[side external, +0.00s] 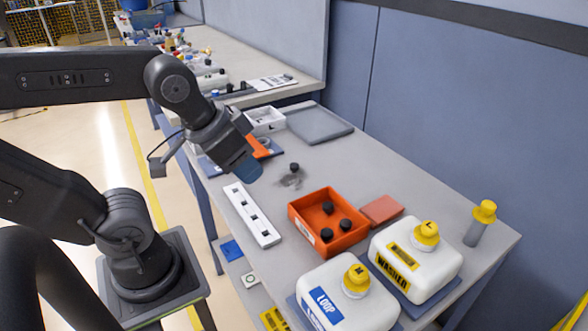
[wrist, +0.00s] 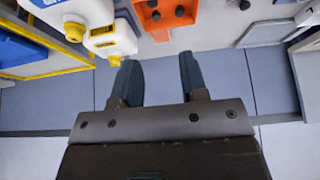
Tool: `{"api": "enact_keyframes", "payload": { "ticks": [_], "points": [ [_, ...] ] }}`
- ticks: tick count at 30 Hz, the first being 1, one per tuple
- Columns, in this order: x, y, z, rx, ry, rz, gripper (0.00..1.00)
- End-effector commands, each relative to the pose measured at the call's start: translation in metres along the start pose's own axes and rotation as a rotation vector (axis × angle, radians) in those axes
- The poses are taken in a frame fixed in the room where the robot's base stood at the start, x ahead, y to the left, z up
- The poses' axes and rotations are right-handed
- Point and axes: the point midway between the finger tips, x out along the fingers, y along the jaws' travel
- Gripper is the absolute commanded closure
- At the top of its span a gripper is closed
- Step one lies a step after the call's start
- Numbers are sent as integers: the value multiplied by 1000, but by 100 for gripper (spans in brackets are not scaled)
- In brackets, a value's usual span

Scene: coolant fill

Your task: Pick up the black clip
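My gripper (side external: 248,168) hangs above the table's near left part, pointing down and to the right. In the wrist view its two dark blue fingers (wrist: 157,60) are apart with nothing between them. A small black piece (side external: 294,167) stands alone on the table to the right of my gripper, by a grey patch; I cannot tell whether it is the clip. Similar black pieces (side external: 327,235) lie in the orange bin (side external: 299,232), which also shows at the top of the wrist view (wrist: 196,8). A white slotted rack (side external: 240,205) lies below my gripper.
Two white jugs with yellow caps, one labelled LOOP (side external: 345,305) and one WASHER (side external: 440,272), stand at the front right. An orange-red block (side external: 381,210), a yellow-capped bottle (side external: 479,225) and a grey tray (side external: 322,124) are also on the table.

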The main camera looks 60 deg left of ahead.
Motion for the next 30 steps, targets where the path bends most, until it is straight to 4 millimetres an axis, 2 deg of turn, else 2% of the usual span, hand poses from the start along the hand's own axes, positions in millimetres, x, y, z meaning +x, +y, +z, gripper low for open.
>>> {"api": "enact_keyframes", "payload": {
  "ticks": [13, 20, 27, 30],
  "points": [
    [0, 0, 0, 0, 0, 0, 60],
    [0, 0, 0, 0, 0, 0, 40],
    [0, 0, -1, 5, -1, -1, 39],
    [3, -4, -9, 59, -14, -17, 39]
  ]
}}
